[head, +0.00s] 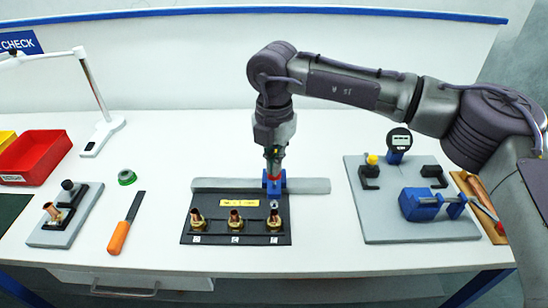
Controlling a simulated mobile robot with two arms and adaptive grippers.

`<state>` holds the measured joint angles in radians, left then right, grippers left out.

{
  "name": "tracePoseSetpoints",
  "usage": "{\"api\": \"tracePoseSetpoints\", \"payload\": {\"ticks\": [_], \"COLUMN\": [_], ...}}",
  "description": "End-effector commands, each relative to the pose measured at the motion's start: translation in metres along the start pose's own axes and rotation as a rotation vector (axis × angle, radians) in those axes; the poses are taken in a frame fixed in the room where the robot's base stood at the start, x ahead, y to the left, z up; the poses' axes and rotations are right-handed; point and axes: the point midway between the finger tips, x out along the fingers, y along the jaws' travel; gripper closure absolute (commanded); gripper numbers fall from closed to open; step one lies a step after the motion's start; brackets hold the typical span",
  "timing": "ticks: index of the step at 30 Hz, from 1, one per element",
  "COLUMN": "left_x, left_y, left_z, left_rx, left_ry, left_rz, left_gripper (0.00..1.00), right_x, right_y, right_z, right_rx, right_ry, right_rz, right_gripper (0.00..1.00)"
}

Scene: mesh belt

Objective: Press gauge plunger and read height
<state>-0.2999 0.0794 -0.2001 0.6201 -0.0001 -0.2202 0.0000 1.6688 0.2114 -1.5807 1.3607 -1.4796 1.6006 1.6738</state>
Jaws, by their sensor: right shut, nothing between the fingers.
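A blue block (274,186) stands at the grey bar (225,185) behind a black plate (235,238). My right gripper (274,158) points straight down above the blue block. It is shut and holds nothing. A small red part shows at its fingertips, and I cannot tell if they touch it. The black plate carries three copper-and-brass fittings (236,221) in a row, with a yellow label behind them. A round digital gauge (399,139) with a small display stands at the back of a grey fixture plate (420,229); its reading is too small to read. My left gripper is not in view.
The fixture plate also holds a blue clamp (420,204) and black brackets. An orange-handled tool (119,237), a small grey stand (65,228), a green ring (127,177), a red bin (35,157) and a white lamp (102,134) are at left. The table's middle back is clear.

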Motion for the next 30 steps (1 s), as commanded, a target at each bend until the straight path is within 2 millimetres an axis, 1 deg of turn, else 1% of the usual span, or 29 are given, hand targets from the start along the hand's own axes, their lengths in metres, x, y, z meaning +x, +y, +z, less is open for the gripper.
{"api": "tracePoseSetpoints", "payload": {"ticks": [1,27,30], "left_x": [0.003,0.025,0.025], "left_y": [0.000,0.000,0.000], "left_z": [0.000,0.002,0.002], "left_rx": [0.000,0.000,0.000], "left_ry": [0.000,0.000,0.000], "left_rz": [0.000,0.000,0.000], "left_gripper": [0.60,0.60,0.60], "right_x": [0.004,0.030,0.030], "right_y": [0.000,0.000,0.000], "right_z": [0.000,0.000,0.000], "right_rx": [0.000,0.000,0.000], "right_ry": [0.001,0.001,0.001], "right_rz": [-0.001,-0.002,-0.002], "right_gripper": [1.00,1.00,1.00]}}
